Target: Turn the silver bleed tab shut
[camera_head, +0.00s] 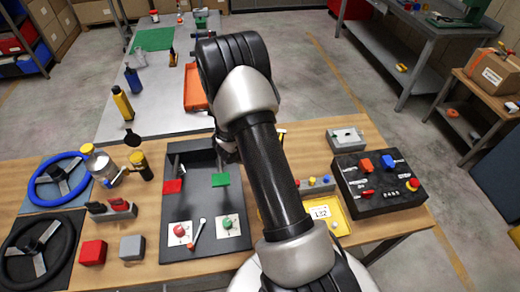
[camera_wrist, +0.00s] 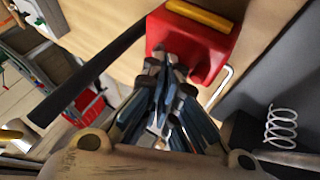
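I cannot surely pick out the silver bleed tab in either view. In the wrist view my gripper (camera_wrist: 164,62) has its fingertips close together, at the near edge of a red block (camera_wrist: 205,52) with a yellow bar (camera_wrist: 199,13) on top. I see nothing clearly held between the fingers, and whether they touch the block is unclear. A bent silver rod (camera_wrist: 220,88) stands just right of the block. In the head view my arm hides most of my gripper and the area behind it, above the dark tray (camera_head: 206,250) on the wooden bench.
A white coil spring (camera_wrist: 281,128) and a black bar (camera_wrist: 88,72) show in the wrist view. A glass jar (camera_head: 102,165), steering wheels (camera_head: 60,180) and a black switch box (camera_head: 380,180) stand on the bench. A grey table (camera_head: 165,115) extends behind it.

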